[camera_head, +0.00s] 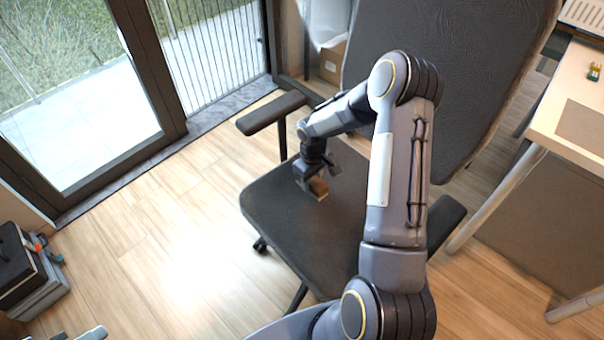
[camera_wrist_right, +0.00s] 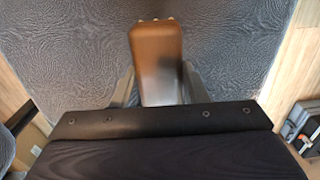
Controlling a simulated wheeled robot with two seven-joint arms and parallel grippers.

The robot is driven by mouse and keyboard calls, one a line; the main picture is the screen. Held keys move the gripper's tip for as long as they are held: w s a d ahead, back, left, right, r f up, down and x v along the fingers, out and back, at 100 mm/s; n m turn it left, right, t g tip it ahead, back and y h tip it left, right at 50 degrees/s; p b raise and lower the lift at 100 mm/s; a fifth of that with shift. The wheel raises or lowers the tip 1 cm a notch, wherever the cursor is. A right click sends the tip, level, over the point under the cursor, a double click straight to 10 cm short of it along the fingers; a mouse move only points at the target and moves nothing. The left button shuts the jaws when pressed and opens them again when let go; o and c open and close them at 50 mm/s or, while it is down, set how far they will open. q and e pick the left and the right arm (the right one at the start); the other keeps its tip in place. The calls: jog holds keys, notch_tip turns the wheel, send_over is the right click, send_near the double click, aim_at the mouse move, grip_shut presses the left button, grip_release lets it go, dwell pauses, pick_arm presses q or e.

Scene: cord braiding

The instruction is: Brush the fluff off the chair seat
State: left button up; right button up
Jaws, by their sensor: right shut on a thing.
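The office chair's dark seat (camera_head: 270,212) fills the middle of the head view, and its textured surface (camera_wrist_right: 60,50) spreads across the wrist view. My right gripper (camera_head: 316,180) is over the seat, shut on a brown wooden brush. The brush (camera_head: 319,188) is at the seat surface; I cannot tell whether it touches. In the wrist view the brush (camera_wrist_right: 157,60) points away between the two fingers, its far end over the seat. I cannot make out any fluff; my right arm hides part of the seat. Grey tips, apparently of my left gripper (camera_head: 78,334), show at the bottom left edge.
The chair's backrest (camera_head: 450,60) rises behind, with armrests at left (camera_head: 271,112) and right (camera_head: 447,222). A desk (camera_head: 575,105) stands at the right. A black case (camera_head: 18,262) is at the far left. The wooden floor (camera_head: 150,240) left of the chair is clear.

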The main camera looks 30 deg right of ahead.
jog(key=shift+r+p, duration=1.15)
jog(key=shift+r, duration=1.05)
